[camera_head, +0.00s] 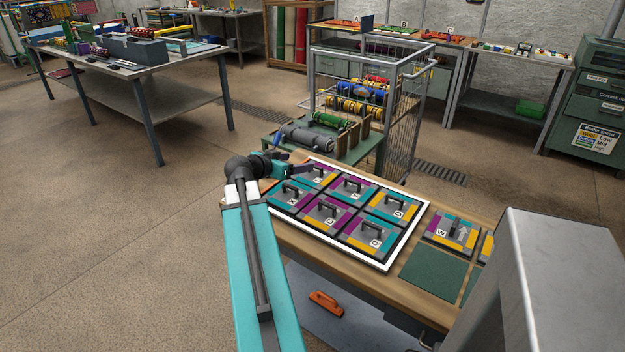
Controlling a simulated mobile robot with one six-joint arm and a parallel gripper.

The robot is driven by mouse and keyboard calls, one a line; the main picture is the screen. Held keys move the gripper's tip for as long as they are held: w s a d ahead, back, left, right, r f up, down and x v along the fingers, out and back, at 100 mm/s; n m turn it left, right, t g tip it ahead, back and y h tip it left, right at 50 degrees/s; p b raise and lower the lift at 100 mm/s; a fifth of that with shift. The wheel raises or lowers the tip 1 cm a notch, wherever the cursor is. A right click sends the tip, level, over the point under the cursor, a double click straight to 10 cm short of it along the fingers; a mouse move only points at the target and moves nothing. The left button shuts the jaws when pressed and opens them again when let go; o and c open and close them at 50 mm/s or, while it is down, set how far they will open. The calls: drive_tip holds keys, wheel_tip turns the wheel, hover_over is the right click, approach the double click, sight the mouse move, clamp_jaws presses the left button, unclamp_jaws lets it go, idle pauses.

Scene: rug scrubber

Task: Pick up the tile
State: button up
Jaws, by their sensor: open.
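Several square tiles with black handles and teal, purple and yellow edges sit in a white-framed board (386,268) on a wooden-topped bench. One of them, a tile (369,238) at the front right of the board, has a handle standing up. A separate tile marked W (450,232), with a white arrow, lies on the bench right of the board. Which tile is meant cannot be told from the view. My gripper (298,163) is open and appears empty, near the board's far left corner. My wrist and arm hide part of the board's left end.
Dark green pads (434,272) lie right of the board, and part of another tile (487,246) shows beside the W tile. A grey metal block (540,290) hides the bench's right end. A wire cart (405,110) and green trolley (318,150) stand behind. An orange-handled tool (326,303) lies below.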

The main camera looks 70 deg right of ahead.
drive_tip(key=shift+w+f+b, duration=0.15)
drive_tip(key=shift+f+b, duration=0.6)
drive_tip(key=shift+f, duration=0.15)
drive_tip(key=shift+w+f+b, duration=0.15)
drive_tip(key=shift+f+b, duration=0.55)
drive_tip(key=shift+f, duration=0.15)
drive_tip(key=p, duration=0.1)
approach(316, 166)
drive_tip(key=shift+x, duration=2.5)
drive_tip(key=shift+w+d+f, duration=0.1)
drive_tip(key=shift+w+d, duration=0.05)
drive_tip(key=shift+p+x, duration=0.75)
drive_tip(key=shift+x, duration=1.75)
drive_tip(key=shift+c, duration=0.2)
